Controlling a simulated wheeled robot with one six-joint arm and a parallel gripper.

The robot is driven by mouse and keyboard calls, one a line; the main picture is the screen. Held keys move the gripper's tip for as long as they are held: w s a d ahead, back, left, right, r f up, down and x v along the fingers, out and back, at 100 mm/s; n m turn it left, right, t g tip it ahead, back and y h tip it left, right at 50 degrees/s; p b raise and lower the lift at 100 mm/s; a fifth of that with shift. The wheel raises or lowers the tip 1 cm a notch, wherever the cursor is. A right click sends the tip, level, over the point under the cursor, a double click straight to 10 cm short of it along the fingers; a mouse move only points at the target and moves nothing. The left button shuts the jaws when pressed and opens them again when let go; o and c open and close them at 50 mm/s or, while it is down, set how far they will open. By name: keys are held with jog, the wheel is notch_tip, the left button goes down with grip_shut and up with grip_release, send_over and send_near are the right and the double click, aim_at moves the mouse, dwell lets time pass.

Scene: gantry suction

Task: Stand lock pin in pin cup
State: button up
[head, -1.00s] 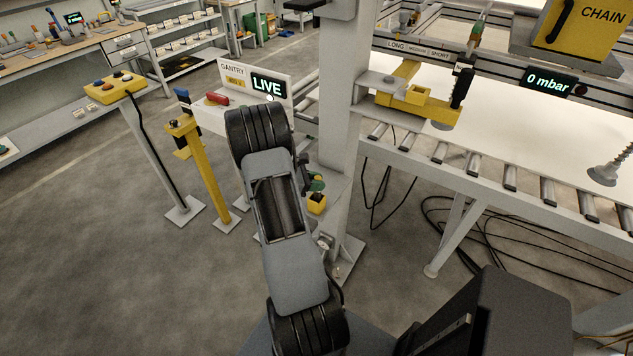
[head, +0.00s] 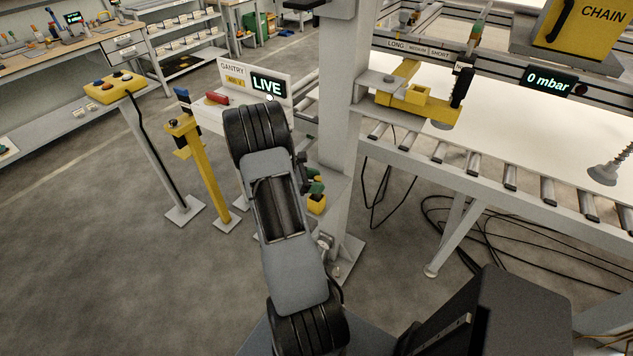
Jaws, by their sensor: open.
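My arm rises through the middle of the head view and covers much of what lies behind it. My gripper (head: 305,172) shows only as a small dark part past the arm's right edge. It is open, and its fingertips are mostly hidden. Just below it, a small yellow cup (head: 316,205), which looks like the pin cup, stands on a grey shelf at the column. A small green part (head: 316,187) shows right above the cup, close to the gripper. It may be the lock pin's head; I cannot tell whether it touches the cup.
The grey column (head: 345,150) stands right of my arm. A yellow bracket (head: 415,98) juts from it over the roller conveyor (head: 475,165). A GANTRY sign reading LIVE (head: 267,86) is behind the arm. A yellow post (head: 207,175) stands left. Cables lie on the floor at right.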

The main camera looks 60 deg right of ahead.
jog(key=b+v, duration=0.2)
jog(key=v, duration=0.9)
jog(key=s+a+r+m+t+y, duration=0.1)
jog(key=a+r+m+t+y, duration=0.2)
jog(key=a, duration=0.7)
jog(key=s+a+r+m+t+y, duration=0.2)
jog(key=a+t, duration=0.4)
jog(key=a, duration=0.4)
jog(key=s+a+r+m+t+y, duration=0.1)
jog(key=a+r+m+t+y, duration=0.2)
jog(key=a, duration=0.8)
notch_tip(320, 180, up, 2)
jog(key=shift+s+r+m+t+y, duration=0.15)
jog(key=shift+s+m+t+y, duration=0.25)
jog(key=shift+t+y, duration=0.4)
